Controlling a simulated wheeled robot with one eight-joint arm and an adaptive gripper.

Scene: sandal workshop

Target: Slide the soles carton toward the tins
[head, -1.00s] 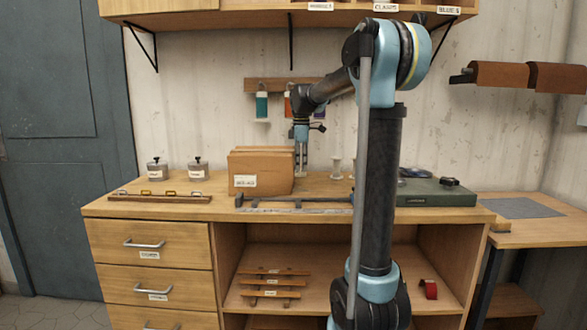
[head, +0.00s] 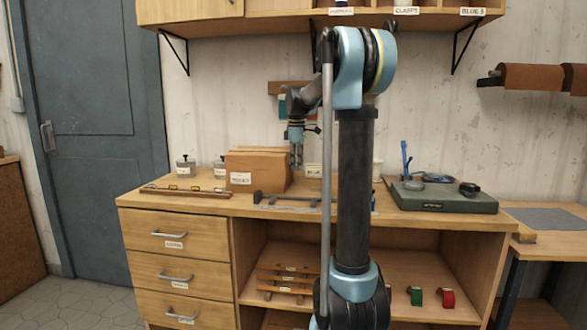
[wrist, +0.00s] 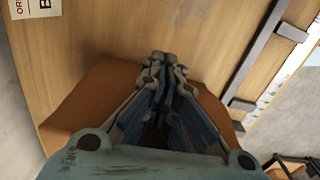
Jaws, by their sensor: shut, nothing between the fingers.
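The soles carton (head: 258,172) is a brown cardboard box with a white label, standing upright on the bench top. Two small grey tins with dark lids stand to its left: the left tin (head: 186,168) and the right tin (head: 220,168), which looks very close to the carton's left side. My gripper (head: 296,165) is shut and empty at the carton's right side; whether it touches cannot be told. In the wrist view my closed fingers (wrist: 162,62) point over the wood, with a brown surface partly hidden beneath them.
A wooden strip with small fittings (head: 184,191) lies along the front left of the bench (head: 225,207). A green case (head: 443,200) stands at the right.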

